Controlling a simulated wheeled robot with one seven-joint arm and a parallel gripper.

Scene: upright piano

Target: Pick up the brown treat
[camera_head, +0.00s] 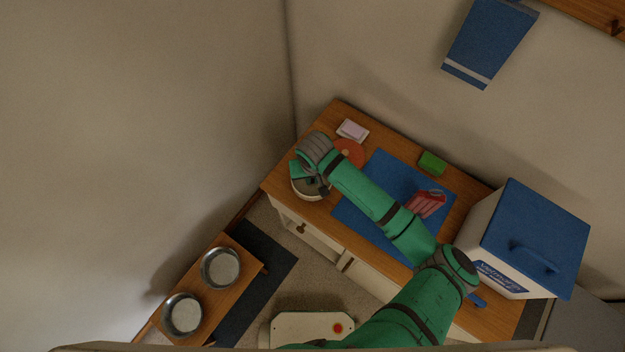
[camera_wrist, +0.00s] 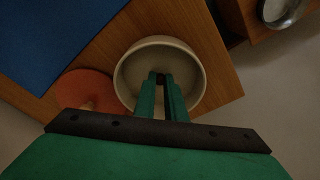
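No brown treat can be made out clearly in either view. A round cream bowl (camera_wrist: 190,62) sits on the wooden top near its corner; in the head view the bowl (camera_head: 309,192) is partly covered by my arm's end. My gripper (camera_wrist: 160,78) points down into the bowl, its green fingers close together with a narrow gap between them. The fingertips are dark, and I cannot tell whether something small and dark is pinched there. In the head view my gripper (camera_head: 312,178) is over the bowl.
An orange-red disc (camera_wrist: 82,90) with a tan knob lies beside the bowl. A blue mat (camera_head: 375,170), a green block (camera_head: 432,163), a red striped item (camera_head: 427,204) and a blue-lidded bin (camera_head: 520,240) are to the right. Metal bowls (camera_head: 221,268) stand lower left.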

